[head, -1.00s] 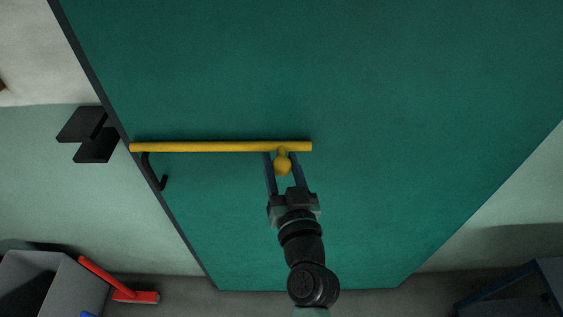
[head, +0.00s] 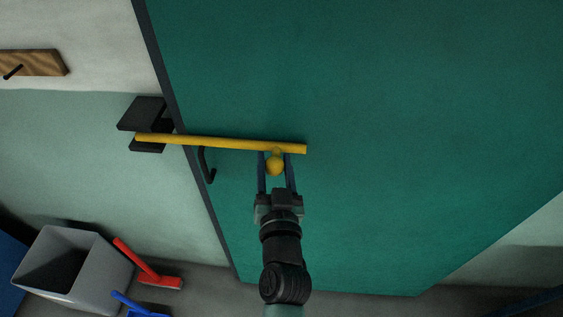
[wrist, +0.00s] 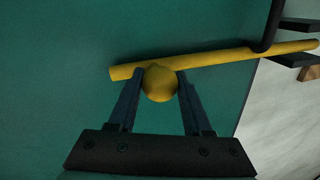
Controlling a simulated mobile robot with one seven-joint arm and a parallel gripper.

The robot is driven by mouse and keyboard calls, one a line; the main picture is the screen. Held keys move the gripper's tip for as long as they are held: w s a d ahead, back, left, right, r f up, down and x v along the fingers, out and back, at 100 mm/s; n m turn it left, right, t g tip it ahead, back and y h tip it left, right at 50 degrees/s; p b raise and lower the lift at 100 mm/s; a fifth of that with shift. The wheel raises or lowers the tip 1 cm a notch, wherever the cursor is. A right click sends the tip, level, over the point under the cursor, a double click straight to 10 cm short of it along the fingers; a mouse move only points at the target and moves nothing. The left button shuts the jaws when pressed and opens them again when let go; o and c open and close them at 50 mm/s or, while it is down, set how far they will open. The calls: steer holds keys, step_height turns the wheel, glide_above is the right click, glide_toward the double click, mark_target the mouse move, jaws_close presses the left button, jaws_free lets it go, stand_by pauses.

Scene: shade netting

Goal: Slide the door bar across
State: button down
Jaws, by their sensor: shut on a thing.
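The yellow door bar (head: 235,145) lies nearly level across the green door (head: 380,130). In the head view its left end reaches past the door's dark edge into the black bracket (head: 143,113) on the wall. My gripper (head: 276,165) is shut on the round yellow knob (head: 274,167) near the bar's right end. The wrist view shows the knob (wrist: 160,84) between my two fingers (wrist: 158,90), with the bar (wrist: 215,60) running behind it. A black hook-shaped guide (head: 206,166) sits at the bar near the door's edge.
A grey bin (head: 75,270), a red brush (head: 150,268) and a blue item (head: 137,306) are on the floor at lower left. A wooden board with a peg (head: 35,63) hangs on the wall at upper left. The door around my gripper is clear.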

steer(key=shift+a, duration=0.5)
steer(key=shift+d, duration=0.2)
steer(key=shift+c, duration=2.3)
jaws_free()
steer(key=shift+a, duration=0.1)
steer(key=shift+o, duration=0.5)
steer(key=shift+s+d+f, duration=0.1)
steer(key=shift+s+d, duration=0.15)
steer(key=shift+s, duration=0.05)
steer(key=s+d+b, duration=0.2)
steer(key=s+b, duration=0.2)
steer(key=s, duration=0.8)
steer(key=shift+b, duration=0.3)
